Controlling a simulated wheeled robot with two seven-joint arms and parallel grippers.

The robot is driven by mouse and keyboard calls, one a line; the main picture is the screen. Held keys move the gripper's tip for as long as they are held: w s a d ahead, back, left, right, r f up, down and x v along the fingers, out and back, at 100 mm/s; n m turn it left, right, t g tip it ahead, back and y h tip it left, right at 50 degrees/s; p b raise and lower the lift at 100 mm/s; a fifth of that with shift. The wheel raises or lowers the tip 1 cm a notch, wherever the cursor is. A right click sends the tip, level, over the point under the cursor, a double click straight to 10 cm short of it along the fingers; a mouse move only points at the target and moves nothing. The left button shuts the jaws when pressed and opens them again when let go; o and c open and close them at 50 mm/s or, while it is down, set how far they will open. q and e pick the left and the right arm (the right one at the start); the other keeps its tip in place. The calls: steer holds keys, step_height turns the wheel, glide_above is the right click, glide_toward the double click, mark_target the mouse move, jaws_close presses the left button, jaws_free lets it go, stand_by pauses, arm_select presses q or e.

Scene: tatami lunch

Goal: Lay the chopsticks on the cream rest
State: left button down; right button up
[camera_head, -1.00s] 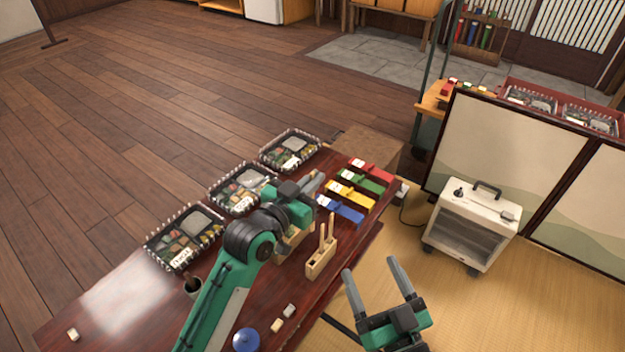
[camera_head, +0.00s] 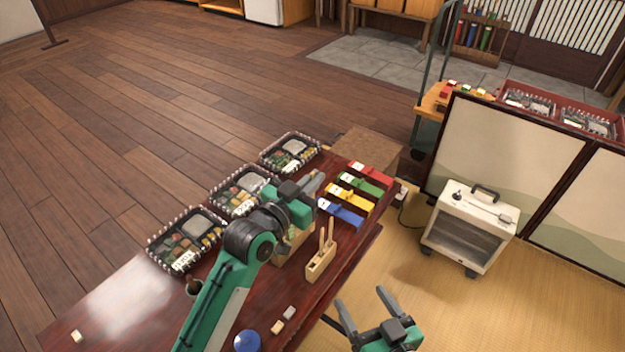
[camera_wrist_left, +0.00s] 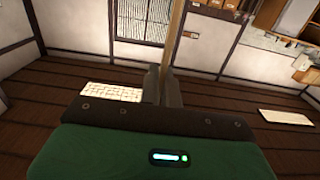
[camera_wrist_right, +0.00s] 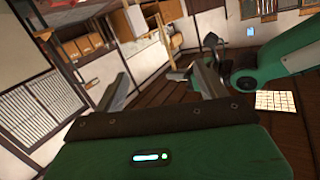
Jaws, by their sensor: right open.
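Two upright wooden sticks, seemingly the chopsticks (camera_head: 331,232), stand in a pale wooden block (camera_head: 320,263) near the table's right edge. A small cream piece (camera_head: 277,327), possibly the cream rest, lies near the front edge beside a grey one (camera_head: 289,312). Another small cream piece (camera_head: 76,337) lies at the far left; I cannot tell which is the rest. My left gripper (camera_head: 318,184) is over the table, left of and beyond the sticks. My right gripper (camera_head: 362,305) is open and empty, off the table's right side.
Several bento boxes (camera_head: 187,240) line the table's far left edge. Red, green, yellow and blue items (camera_head: 341,212) lie at the back right. A blue round thing (camera_head: 247,342) and a dark cup (camera_head: 193,287) stand near my left arm. A cream appliance (camera_head: 470,228) stands on the tatami.

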mark_target(313, 173)
arm_select(q)
steer(key=shift+r+p, duration=0.45)
steer(key=shift+r, duration=0.05)
steer(key=shift+r+p, duration=1.05)
steer(key=shift+p, duration=0.05)
steer(key=shift+r+p, duration=0.7)
steer(key=shift+p, duration=0.05)
arm_select(e)
steer(key=s+d+f+g+h, duration=0.3)
steer(key=s+d+f+g, duration=0.1)
steer(key=s+d+g, duration=0.1)
steer(key=shift+d+f+g, duration=0.15)
steer(key=shift+d+g, duration=0.45)
steer(key=shift+g, duration=0.7)
